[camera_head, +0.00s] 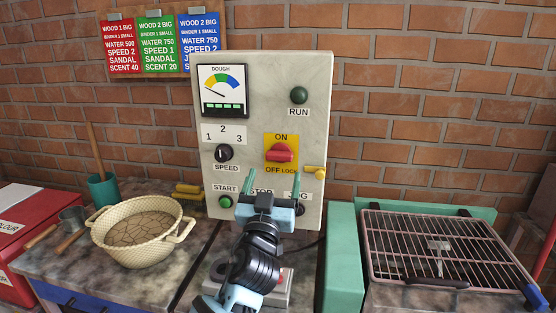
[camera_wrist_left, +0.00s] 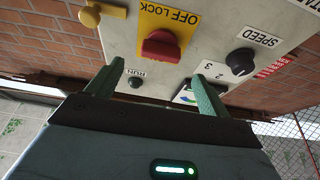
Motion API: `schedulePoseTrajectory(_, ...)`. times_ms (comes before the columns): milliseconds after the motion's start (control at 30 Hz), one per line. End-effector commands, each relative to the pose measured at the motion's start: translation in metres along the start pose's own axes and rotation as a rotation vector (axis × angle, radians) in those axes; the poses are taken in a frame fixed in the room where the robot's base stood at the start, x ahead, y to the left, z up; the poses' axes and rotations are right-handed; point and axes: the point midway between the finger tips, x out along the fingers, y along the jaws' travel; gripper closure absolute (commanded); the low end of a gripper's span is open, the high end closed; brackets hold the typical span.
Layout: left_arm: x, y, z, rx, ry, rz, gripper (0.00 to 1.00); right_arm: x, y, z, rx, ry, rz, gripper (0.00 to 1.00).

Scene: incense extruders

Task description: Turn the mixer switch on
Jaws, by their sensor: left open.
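The mixer control panel (camera_head: 268,125) stands upright at the centre in the head view. Its red switch (camera_head: 281,153) sits on a yellow plate marked ON above and OFF LOCK below. The red knob also shows in the left wrist view (camera_wrist_left: 160,46), beyond my fingers. My left gripper (camera_head: 277,182) is open and empty, its two green fingers pointing at the panel just below the switch in the head view. In the left wrist view the open fingers (camera_wrist_left: 160,82) are apart, with the switch between and beyond them. My left gripper covers part of the STOP and JOG area. My right gripper is out of view.
A speed dial (camera_head: 223,153), a green start button (camera_head: 225,201) and a yellow peg (camera_head: 315,172) flank the switch. A cream basket (camera_head: 140,230) stands at left on the counter. A wire rack (camera_head: 440,248) is at right.

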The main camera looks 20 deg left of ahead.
Motion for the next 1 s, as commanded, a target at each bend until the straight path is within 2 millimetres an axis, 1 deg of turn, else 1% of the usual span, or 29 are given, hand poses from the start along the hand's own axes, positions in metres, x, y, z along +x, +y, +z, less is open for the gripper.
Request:
schedulePoseTrajectory(33,0.009,-0.001,-0.003,0.003,0.004,-0.001,0.20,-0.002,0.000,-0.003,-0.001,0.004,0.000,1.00)
schedulePoseTrajectory(200,0.035,-0.001,-0.003,0.003,0.003,-0.001,0.20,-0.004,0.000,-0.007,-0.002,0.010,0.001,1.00)
schedulePoseTrajectory(400,0.057,-0.001,-0.002,0.003,0.002,0.000,0.20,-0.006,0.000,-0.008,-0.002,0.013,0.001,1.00)
schedulePoseTrajectory(600,0.065,-0.001,-0.001,0.002,0.001,0.000,0.20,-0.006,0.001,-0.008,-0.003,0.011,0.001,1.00)
schedulePoseTrajectory(833,0.065,-0.001,-0.001,0.002,0.000,0.000,0.20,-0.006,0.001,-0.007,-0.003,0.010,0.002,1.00)
schedulePoseTrajectory(867,0.065,-0.001,-0.001,0.002,0.000,0.000,0.23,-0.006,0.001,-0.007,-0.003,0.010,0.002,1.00)
schedulePoseTrajectory(1000,0.065,0.000,-0.001,0.001,0.000,0.000,0.41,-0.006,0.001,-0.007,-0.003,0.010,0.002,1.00)
